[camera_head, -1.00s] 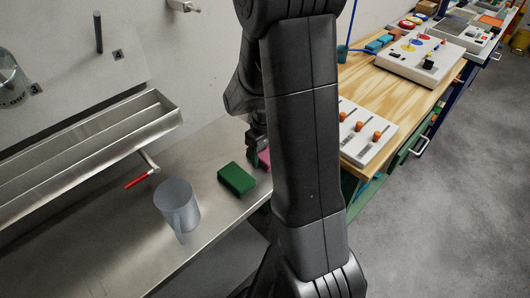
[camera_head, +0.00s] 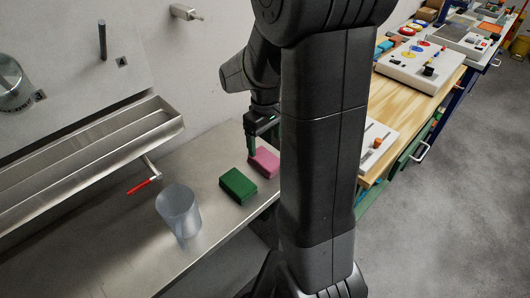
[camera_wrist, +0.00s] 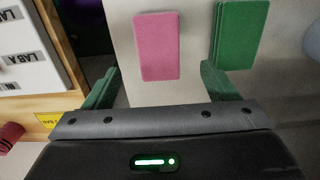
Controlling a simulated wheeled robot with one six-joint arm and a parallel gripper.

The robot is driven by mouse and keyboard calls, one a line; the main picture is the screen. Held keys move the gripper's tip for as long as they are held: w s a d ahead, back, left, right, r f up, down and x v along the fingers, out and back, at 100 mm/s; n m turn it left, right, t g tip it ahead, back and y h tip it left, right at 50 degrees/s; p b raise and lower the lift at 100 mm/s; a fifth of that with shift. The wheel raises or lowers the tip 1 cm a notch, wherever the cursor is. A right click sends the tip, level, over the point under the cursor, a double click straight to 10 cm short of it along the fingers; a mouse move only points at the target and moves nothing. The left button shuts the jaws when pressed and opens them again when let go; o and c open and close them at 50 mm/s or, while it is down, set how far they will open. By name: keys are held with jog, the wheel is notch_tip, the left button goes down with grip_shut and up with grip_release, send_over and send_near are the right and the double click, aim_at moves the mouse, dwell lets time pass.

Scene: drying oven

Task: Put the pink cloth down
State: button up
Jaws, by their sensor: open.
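The pink cloth (camera_head: 264,162) is a folded block lying on the steel counter, at the edge of my arm in the head view. In the wrist view the pink cloth (camera_wrist: 157,46) lies flat beyond my gripper (camera_wrist: 158,85), roughly between the lines of its two open fingers. In the head view my gripper (camera_head: 262,140) is just behind and above the cloth, partly hidden by my arm. The gripper is open and holds nothing.
A green block (camera_head: 238,185) lies beside the pink cloth, a small gap apart. A grey translucent jug (camera_head: 179,210) stands on the counter (camera_head: 110,250). A steel trough (camera_head: 90,150) with a red-handled lever (camera_head: 140,187) is at left. A wooden bench (camera_head: 410,100) stands at right.

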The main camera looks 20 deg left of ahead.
aim_at(266, 158)
notch_tip(266, 158, up, 4)
jog(key=shift+w, duration=0.1)
dwell(0.4)
notch_tip(266, 158, down, 12)
jog(key=shift+f+b, duration=0.25)
jog(key=shift+b, duration=0.05)
dwell(0.5)
